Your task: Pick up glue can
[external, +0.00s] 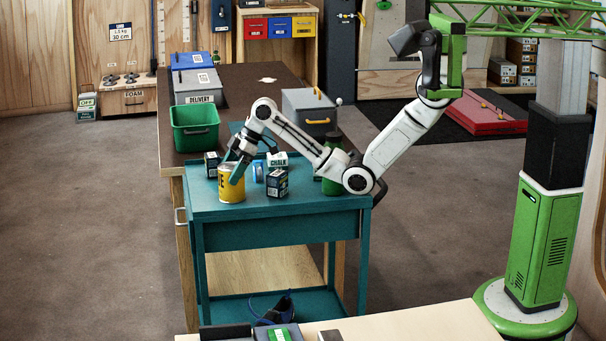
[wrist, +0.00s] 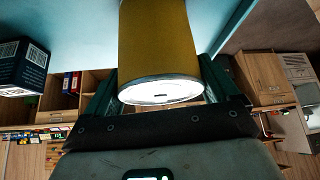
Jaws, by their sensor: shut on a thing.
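The glue can (external: 231,186) is a yellow cylinder with dark lettering, upright at the front left of the teal cart top (external: 285,207). My gripper (external: 237,170) reaches down to it from above and is shut on it. In the wrist view, the can's plain yellow side (wrist: 158,40) and pale metal end show between my two dark teal fingers (wrist: 162,85). The fingers hide part of the can in the external view. I cannot tell whether its base touches the cart.
Close right of the can stand a dark blue box (external: 277,183), a chalk box (external: 278,160) and a dark green bottle (external: 333,170). Behind it is a small black box (external: 212,164). A green bin (external: 195,128) and grey box (external: 309,111) sit on the bench behind.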

